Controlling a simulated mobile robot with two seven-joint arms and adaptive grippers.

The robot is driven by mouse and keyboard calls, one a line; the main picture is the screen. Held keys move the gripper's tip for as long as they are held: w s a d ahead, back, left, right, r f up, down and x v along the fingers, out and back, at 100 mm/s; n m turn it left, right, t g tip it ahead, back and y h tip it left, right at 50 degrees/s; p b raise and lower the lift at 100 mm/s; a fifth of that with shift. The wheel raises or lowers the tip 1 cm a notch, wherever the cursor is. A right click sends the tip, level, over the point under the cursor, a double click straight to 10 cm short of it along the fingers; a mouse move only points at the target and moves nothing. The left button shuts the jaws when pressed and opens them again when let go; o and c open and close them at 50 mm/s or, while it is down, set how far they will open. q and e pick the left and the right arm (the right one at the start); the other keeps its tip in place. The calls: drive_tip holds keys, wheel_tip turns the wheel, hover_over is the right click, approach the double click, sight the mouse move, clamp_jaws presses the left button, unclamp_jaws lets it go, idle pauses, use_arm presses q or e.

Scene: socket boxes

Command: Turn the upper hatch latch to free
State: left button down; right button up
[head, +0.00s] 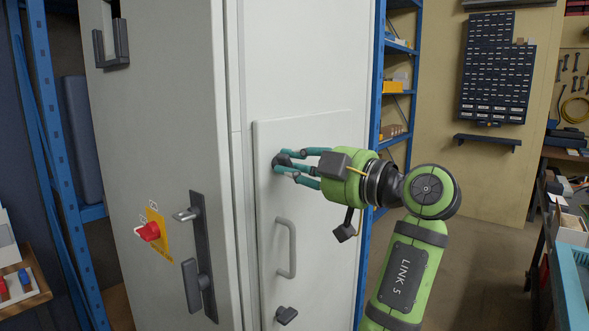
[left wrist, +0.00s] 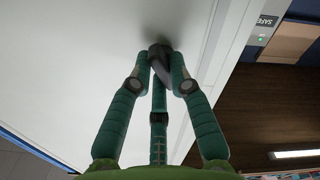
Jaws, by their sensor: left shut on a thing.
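The upper hatch latch (head: 279,159) is a small dark knob near the top left of the pale hatch (head: 325,215) on the cabinet front. My left gripper (head: 284,161) has its teal fingers around this latch and is shut on it. In the left wrist view, the dark latch (left wrist: 160,62) sits between the fingertips, against the pale panel. The fingers cover part of the latch, so I cannot tell its exact angle. A lower dark latch (head: 286,314) and a grey pull handle (head: 287,248) are below on the same hatch. My right gripper is not in view.
Left of the hatch, the cabinet's other face carries a red switch on a yellow plate (head: 154,231) and a dark handle plate (head: 203,260). Blue shelving (head: 396,90) stands behind at the right. A workbench (head: 560,220) edges in at far right, with open floor before it.

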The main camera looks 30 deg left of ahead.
use_arm(q)
drive_tip(key=m, duration=0.5)
drive_tip(key=shift+f+m, duration=0.15)
drive_tip(key=shift+m, duration=0.25)
idle(0.4)
drive_tip(key=c, duration=1.1)
unclamp_jaws()
drive_tip(key=shift+c, duration=0.2)
drive_tip(key=d, duration=1.2)
drive_tip(key=shift+s, duration=0.45)
